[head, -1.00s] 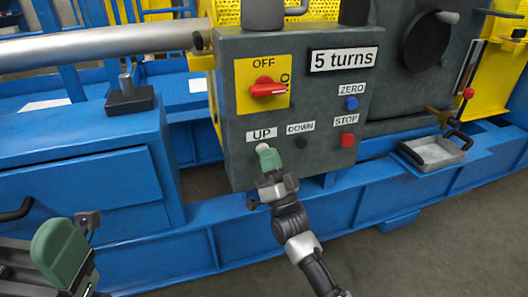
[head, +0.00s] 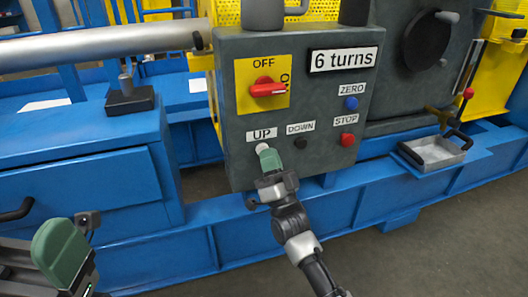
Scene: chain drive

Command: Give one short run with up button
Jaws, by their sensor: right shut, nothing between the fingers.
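The grey control box (head: 300,105) faces me. Its UP button (head: 262,147) is pale and sits under the UP label (head: 262,134). My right gripper (head: 267,156), with green fingertips, is shut and empty at the button; its tip covers part of the button, and I cannot tell whether it presses it. The display (head: 343,59) reads "6 turns". My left gripper (head: 60,253) is at the lower left, far from the box; its opening cannot be made out.
The black DOWN button (head: 301,143), red STOP button (head: 347,140) and blue ZERO button (head: 351,103) are close by on the panel. A red rotary switch (head: 268,88) sits on a yellow plate. A metal tray (head: 438,152) stands at the right.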

